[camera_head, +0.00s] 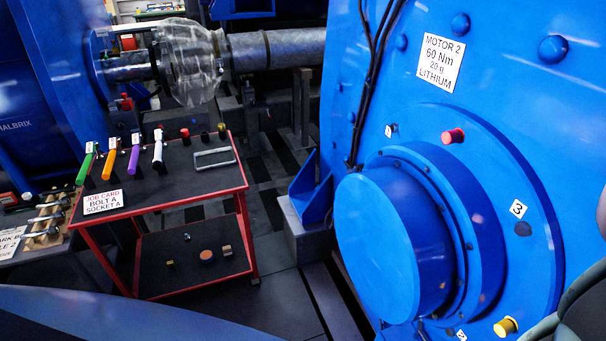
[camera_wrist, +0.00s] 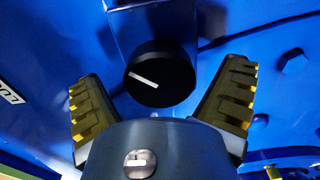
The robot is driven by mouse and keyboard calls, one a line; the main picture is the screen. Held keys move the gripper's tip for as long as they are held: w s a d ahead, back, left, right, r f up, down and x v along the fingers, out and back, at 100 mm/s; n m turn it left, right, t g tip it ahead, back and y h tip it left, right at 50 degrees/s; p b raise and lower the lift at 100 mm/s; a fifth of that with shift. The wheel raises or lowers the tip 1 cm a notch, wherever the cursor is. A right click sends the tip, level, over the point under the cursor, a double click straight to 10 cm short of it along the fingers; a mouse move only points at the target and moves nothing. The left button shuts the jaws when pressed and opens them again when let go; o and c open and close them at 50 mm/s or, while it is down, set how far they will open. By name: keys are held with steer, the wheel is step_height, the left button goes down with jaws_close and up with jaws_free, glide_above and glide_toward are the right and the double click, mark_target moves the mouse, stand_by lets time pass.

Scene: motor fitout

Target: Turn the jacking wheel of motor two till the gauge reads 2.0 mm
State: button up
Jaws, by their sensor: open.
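My gripper (camera_wrist: 163,72) is open, with one ribbed finger on each side of the wheel. Gaps show between both fingers and the wheel in the picture; depth is hard to judge. No readable gauge shows in either view.
A red-framed cart (camera_head: 215,185) with coloured-handled tools, a grey frame and a job card (camera_head: 103,201) stands left of the motor. A blue round end cover (camera_head: 395,245) sticks out from the motor. Red (camera_head: 453,136) and yellow (camera_head: 505,327) studs show on its flange.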

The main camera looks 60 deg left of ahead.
steer(key=shift+s, duration=0.1)
steer(key=shift+s, duration=0.4)
steer(key=v, duration=1.1)
steer(key=shift+a, duration=0.2)
